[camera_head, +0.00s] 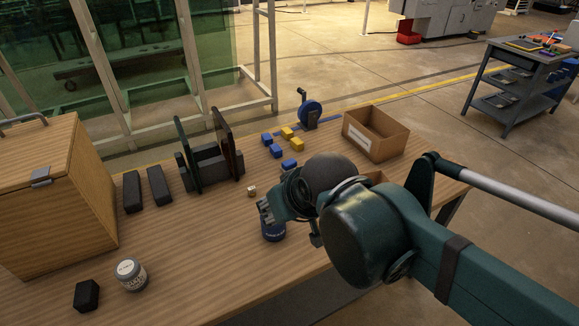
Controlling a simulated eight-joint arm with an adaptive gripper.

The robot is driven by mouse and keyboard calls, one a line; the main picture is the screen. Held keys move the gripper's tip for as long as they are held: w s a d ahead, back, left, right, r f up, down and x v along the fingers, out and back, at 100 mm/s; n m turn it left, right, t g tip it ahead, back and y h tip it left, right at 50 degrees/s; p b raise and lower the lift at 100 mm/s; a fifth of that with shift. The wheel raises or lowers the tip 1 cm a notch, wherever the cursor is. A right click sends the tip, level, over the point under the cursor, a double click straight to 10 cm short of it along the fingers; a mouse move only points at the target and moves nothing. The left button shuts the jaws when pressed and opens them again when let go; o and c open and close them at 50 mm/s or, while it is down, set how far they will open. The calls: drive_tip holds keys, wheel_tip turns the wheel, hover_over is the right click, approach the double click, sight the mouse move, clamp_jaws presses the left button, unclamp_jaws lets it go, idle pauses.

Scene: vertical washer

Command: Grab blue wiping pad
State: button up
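Three small blue blocks, which look like blue wiping pads, lie on the wooden table (200,255) beyond my gripper: one at the back (267,139), one in the middle (275,151) and one nearest me (289,164). Two yellow blocks lie beside them, one at the back (287,132) and one nearer (297,145). My gripper (264,211) is in front and left of the blue blocks, apart from them. Its fingers are small and partly hidden by the wrist, so I cannot tell whether it is open.
A black rack (212,168) with upright plates stands to the left. A cardboard box (375,133) and a blue reel (310,114) are behind.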

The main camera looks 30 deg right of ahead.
drive_tip(key=w+d+r+m+g+p, duration=0.2)
drive_tip(key=w+d+r+m+p, duration=0.15)
drive_tip(key=w, duration=0.55)
drive_tip(key=m+g+p, duration=0.5)
drive_tip(key=m+p, duration=0.6)
drive_tip(key=m, duration=0.1)
hover_over(289, 161)
drive_tip(key=f, duration=0.6)
drive_tip(key=a+f, duration=0.1)
drive_tip(key=f, duration=0.3)
drive_tip(key=shift+s+f, duration=0.1)
drive_tip(key=shift+s, duration=0.25)
drive_tip(key=shift+w+d+f+m+p, duration=0.25)
drive_tip(key=shift+d+f+m+p, duration=0.15)
drive_tip(key=shift+f, duration=0.3)
drive_tip(key=shift+f, duration=0.1)
drive_tip(key=shift+f, duration=1.2)
